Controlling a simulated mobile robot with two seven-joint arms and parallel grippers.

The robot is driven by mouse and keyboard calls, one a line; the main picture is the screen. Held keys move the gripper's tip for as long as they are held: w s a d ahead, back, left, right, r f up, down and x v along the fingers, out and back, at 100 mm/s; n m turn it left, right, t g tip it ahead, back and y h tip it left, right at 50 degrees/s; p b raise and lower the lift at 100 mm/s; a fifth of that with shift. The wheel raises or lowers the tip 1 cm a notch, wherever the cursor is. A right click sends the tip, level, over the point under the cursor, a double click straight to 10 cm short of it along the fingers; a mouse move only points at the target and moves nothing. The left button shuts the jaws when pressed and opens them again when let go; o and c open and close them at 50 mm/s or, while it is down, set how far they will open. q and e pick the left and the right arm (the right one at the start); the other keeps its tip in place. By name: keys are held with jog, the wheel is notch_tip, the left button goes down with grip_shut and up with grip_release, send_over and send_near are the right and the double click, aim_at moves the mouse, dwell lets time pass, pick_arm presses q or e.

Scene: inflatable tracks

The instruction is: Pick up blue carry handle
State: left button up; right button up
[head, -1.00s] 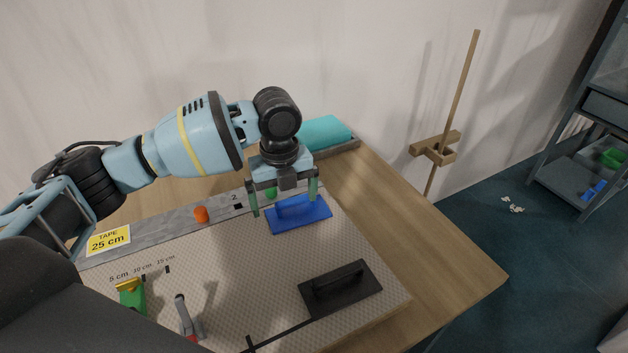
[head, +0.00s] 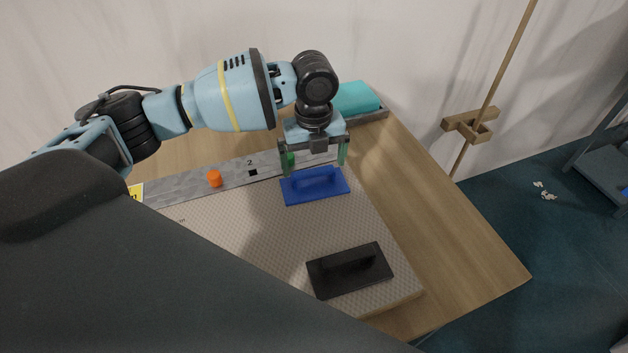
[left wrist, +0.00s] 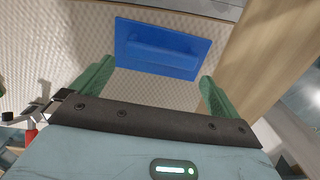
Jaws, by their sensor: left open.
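The blue carry handle (head: 315,187) is a flat blue plate with a raised grip bar, lying on the textured light board on the table. It also shows in the left wrist view (left wrist: 163,48), beyond and between the fingers. My left gripper (head: 314,172) is open, with its green fingers apart above the far edge of the blue plate. Nothing is between the fingertips that I can see as held. In the left wrist view the left gripper's fingers (left wrist: 155,82) stand wide apart, short of the blue plate. My right gripper is not in view.
A black handled plate (head: 349,271) lies nearer on the board. An orange piece (head: 215,179) and a green piece sit by the grey strip (head: 180,189). A teal block (head: 356,98) lies in a tray behind. Bare wood (head: 440,230) is at right.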

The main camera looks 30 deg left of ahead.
aim_at(314, 172)
pick_arm(q)
jog(key=f, duration=0.5)
jog(key=shift+w, duration=0.2)
jog(key=shift+a, duration=0.1)
jog(key=c, duration=0.7)
